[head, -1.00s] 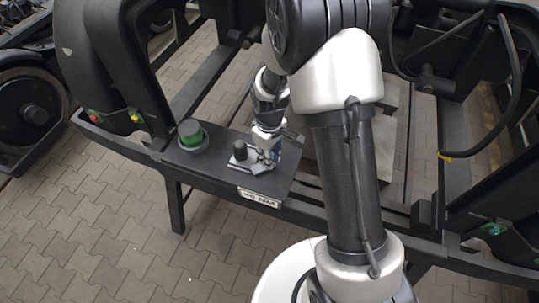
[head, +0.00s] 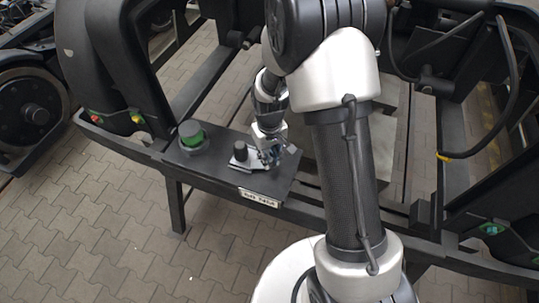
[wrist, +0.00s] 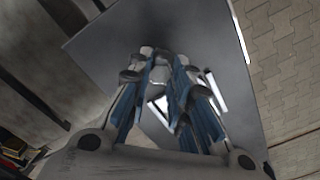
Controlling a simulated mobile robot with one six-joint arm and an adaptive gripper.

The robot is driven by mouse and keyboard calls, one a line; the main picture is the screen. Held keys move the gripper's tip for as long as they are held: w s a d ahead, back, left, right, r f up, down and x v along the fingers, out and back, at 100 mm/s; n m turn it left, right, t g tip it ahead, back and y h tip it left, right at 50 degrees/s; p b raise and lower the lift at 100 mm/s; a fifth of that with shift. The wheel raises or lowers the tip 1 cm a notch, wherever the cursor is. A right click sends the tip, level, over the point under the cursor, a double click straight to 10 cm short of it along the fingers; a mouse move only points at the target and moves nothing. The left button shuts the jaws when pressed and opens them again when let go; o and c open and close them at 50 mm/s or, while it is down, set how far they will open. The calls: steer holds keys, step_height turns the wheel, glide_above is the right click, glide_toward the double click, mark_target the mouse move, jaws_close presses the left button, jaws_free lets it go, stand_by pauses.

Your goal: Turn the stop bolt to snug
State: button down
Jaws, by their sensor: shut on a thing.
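My gripper (head: 268,157) points down at a small light metal bracket (head: 237,164) on the dark plate of the bogie frame. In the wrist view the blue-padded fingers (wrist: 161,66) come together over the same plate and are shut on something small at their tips. I take this to be the stop bolt, but the fingers hide almost all of it, and I cannot read how far it is turned. A short black knob (head: 239,149) stands upright on the bracket, just left of the fingers and apart from them.
A white label (head: 259,198) is on the plate's front edge. Black bogie beams and a hanging cable (head: 513,95) lie around. Paved floor (head: 110,240) is open at the front left.

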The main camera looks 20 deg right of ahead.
steer(key=shift+m, duration=0.4)
steer(key=c, duration=1.5)
jaws_free()
steer(key=shift+o, duration=0.2)
steer(key=shift+r, duration=0.15)
step_height(320, 180, up, 12)
